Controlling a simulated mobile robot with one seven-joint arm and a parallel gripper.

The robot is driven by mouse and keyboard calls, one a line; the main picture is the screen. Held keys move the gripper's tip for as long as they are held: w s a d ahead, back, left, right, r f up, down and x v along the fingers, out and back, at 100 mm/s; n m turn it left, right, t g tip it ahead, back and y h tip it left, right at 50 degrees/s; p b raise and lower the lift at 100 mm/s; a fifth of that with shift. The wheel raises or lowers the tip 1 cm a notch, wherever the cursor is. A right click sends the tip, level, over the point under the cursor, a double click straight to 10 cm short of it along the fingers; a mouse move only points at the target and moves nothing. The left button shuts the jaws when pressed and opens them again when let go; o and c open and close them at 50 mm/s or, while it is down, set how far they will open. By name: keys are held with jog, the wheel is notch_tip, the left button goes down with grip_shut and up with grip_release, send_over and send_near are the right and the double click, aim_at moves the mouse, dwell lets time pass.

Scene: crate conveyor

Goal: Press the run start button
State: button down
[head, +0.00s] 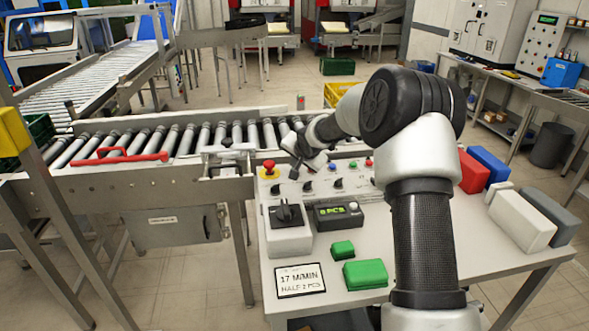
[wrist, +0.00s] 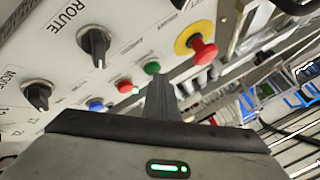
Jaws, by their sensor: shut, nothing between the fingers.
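The green button (wrist: 152,68) sits on the light control panel (wrist: 140,25), beside a red button (wrist: 125,87) and a blue button (wrist: 95,104). Their labels are too blurred to read. My gripper (wrist: 157,82) is shut and empty, its fingertips right at the green button's near edge in the wrist view. I cannot tell whether they touch it. In the head view my gripper (head: 297,172) is at the panel just right of the red emergency stop (head: 269,167), and the green button is hidden there.
The emergency stop on its yellow plate (wrist: 187,40) is close beside my fingers. The ROUTE knob (wrist: 95,45) and another knob (wrist: 37,95) stick out nearby. A roller conveyor (head: 200,138) runs behind the panel. Green blocks (head: 365,274) and a sign (head: 300,280) lie on the table.

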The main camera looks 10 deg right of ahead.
jog(key=shift+r, duration=0.65)
jog(key=shift+r+p, duration=0.1)
jog(key=shift+p, duration=0.2)
notch_tip(320, 180, up, 4)
jog(key=p, duration=0.3)
jog(key=shift+r, duration=0.4)
